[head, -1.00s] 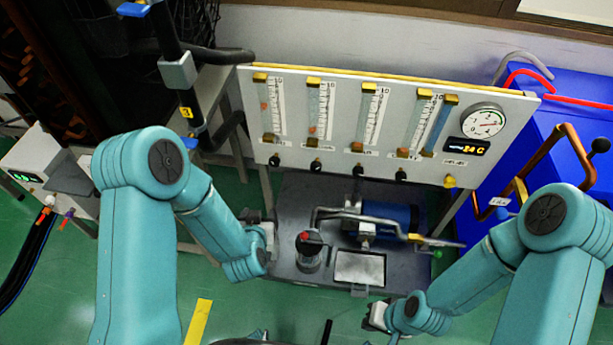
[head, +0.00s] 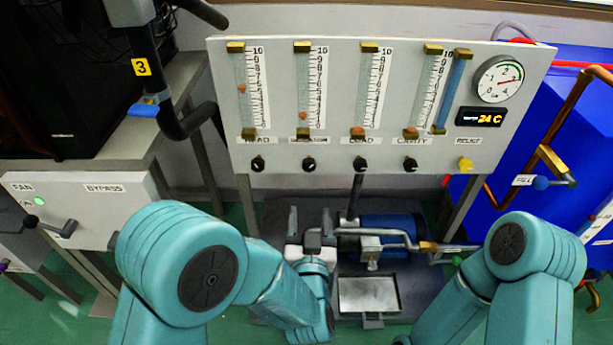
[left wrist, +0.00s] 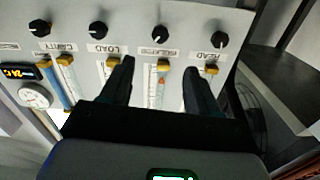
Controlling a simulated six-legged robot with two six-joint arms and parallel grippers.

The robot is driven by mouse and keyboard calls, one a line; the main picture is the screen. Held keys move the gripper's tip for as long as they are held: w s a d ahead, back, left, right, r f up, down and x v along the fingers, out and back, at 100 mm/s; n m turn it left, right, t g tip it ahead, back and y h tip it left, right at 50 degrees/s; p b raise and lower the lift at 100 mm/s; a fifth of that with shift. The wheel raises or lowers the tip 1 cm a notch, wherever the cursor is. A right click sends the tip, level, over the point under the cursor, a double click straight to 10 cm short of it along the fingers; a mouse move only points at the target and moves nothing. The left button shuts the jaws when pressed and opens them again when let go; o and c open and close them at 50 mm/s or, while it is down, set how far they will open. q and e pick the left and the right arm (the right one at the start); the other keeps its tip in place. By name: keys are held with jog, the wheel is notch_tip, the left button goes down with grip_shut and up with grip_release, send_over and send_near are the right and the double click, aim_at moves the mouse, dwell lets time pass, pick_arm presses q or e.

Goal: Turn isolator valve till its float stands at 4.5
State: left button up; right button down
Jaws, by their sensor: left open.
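The isolator valve is a small black knob (head: 309,164) on the white panel, second from the left, under its label. Above it, the isolator tube has an orange float (head: 303,115) low on the scale, roughly 1 to 2. My left gripper (head: 310,212) is open and empty below this knob, fingers pointing up, apart from it. In the left wrist view, turned upside down, the isolator knob (left wrist: 159,34) shows beyond and between my open fingers (left wrist: 157,65).
Neighbouring black knobs for head (head: 257,164) and load (head: 360,164) sit close on either side. A yellow relief knob (head: 465,165) is further right. Below stand a blue pump (head: 388,232) with pipes and a metal tray (head: 368,309). A black pipe (head: 190,122) stands left of the panel.

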aim_at(309, 168)
pick_arm(q)
jog(key=w+b, duration=0.2)
jog(key=w, duration=1.4)
jog(key=c, duration=1.1)
jog(key=shift+o, duration=0.3)
jog(key=shift+b, duration=0.3)
